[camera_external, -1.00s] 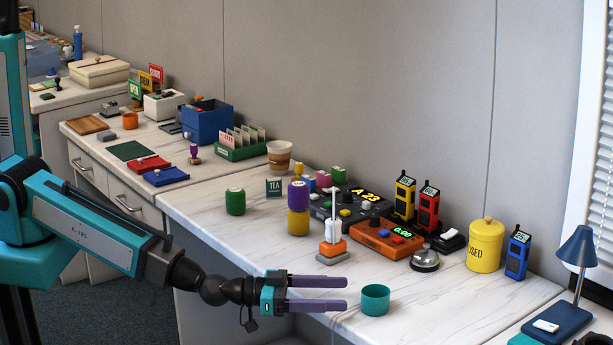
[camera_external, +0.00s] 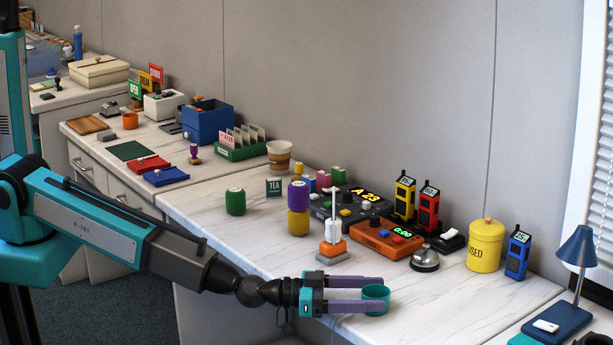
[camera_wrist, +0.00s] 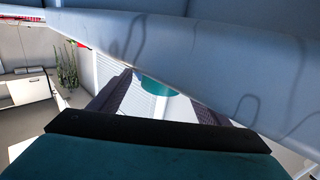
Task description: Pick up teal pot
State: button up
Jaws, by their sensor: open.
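The teal pot (camera_external: 375,294) is a small open cylinder standing near the front edge of the counter. My gripper (camera_external: 375,295) is open, with its two purple fingers reaching to either side of the pot. One finger passes behind it and one in front, so part of the pot's wall is hidden. I cannot tell whether the fingers touch it. In the wrist view the pot (camera_wrist: 158,86) shows between the finger ends, partly cut off by a large pale-blue surface.
An orange stand with a white post (camera_external: 331,246) is behind the gripper. An orange device (camera_external: 387,240) and a silver bell (camera_external: 425,259) stand behind the pot. A yellow canister (camera_external: 486,246) is to the right. The counter (camera_external: 470,305) right of the pot is clear.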

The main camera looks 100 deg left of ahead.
aim_at(389, 292)
jog(key=shift+w, duration=0.1)
dwell(0.3)
jog(key=shift+w+a, duration=0.2)
jog(key=shift+w, duration=1.1)
jog(key=shift+w+a, duration=0.2)
jog(key=shift+w, duration=1.1)
jog(key=c, duration=1.1)
